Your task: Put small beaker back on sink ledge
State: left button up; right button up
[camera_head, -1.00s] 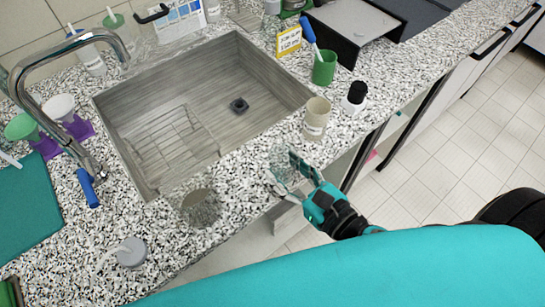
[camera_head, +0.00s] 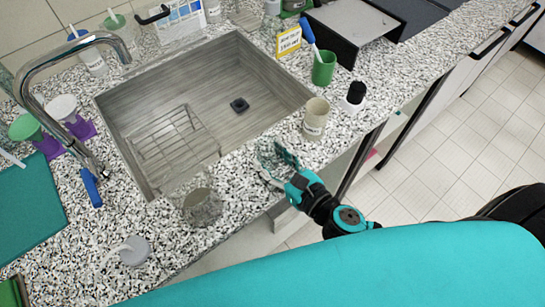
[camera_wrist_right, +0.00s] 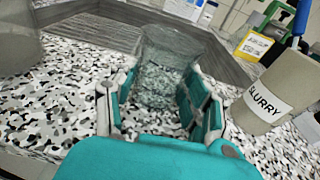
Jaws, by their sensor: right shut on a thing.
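The small beaker is clear glass (camera_head: 268,152) and sits at the front ledge of the sink (camera_head: 230,110) in the head view. It also shows in the right wrist view (camera_wrist_right: 165,65), upright between the fingers. My right gripper (camera_head: 277,166) is shut on the beaker; its teal fingers (camera_wrist_right: 160,100) flank the glass in the wrist view. I cannot tell whether the beaker's base touches the speckled counter (camera_head: 240,190). My left gripper is not in view.
A beige cup labelled slurry (camera_head: 316,118) stands close right of the beaker. A larger clear beaker (camera_head: 201,203) stands to its left. A black-capped bottle (camera_head: 354,96) and a green cup (camera_head: 323,68) stand farther right. A wire rack (camera_head: 175,140) lies in the sink.

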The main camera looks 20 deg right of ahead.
jog(key=o, duration=1.2)
jog(key=shift+f, duration=0.15)
jog(key=shift+r, duration=0.25)
jog(key=shift+s+d+f, duration=0.15)
jog(key=shift+s, duration=0.15)
jog(key=b+v, duration=0.3)
jog(key=v, duration=0.8)
jog(key=shift+s, duration=0.2)
